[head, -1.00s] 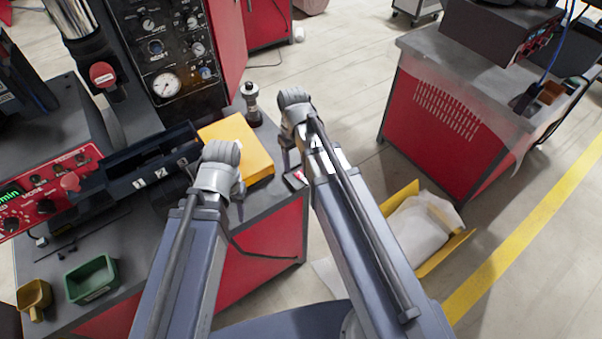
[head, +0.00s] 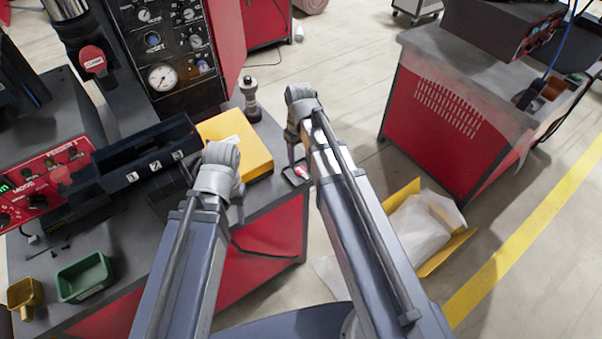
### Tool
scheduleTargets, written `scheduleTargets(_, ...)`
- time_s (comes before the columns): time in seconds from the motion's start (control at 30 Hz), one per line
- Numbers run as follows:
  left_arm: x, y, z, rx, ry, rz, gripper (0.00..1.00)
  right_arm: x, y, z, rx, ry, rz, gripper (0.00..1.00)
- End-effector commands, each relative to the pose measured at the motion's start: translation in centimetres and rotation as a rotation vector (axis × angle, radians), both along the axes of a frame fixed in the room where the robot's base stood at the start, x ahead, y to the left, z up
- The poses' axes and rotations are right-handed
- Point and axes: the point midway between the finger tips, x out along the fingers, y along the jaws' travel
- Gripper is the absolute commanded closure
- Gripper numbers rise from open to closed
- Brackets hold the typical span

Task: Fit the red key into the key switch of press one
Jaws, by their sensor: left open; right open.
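A small red item (head: 301,170), possibly the red key, shows on a dark pad at the right corner of the grey bench, just below my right gripper (head: 292,152). It is too small to identify. My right gripper is open, mostly hidden behind its own wrist, and appears apart from the red item. My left gripper (head: 238,206) is open and points down over the bench, left of the pad; its wrist hides most of it. A black gauge panel (head: 163,45) stands at the back left. I cannot make out a key switch on it.
A yellow box (head: 252,150) and a small metal post (head: 250,104) stand near the pad. A black numbered bin (head: 118,168), a red control unit (head: 45,182), a green bin (head: 84,277) and an ochre bin (head: 24,296) are at left.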

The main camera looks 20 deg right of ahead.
Motion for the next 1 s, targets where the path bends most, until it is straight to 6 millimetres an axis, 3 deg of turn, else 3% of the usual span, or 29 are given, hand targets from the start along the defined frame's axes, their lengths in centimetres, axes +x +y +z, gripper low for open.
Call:
scheduleTargets(0.33,0.0,0.0,-4.5,0.000,0.000,0.000,0.50,0.3,-0.1,-4.5,0.000,0.000,0.000,0.43)
scheduleTargets(1.0,0.0,0.0,-4.8,0.000,0.000,0.000,0.50,0.3,0.0,-4.8,0.000,0.000,0.000,0.43)
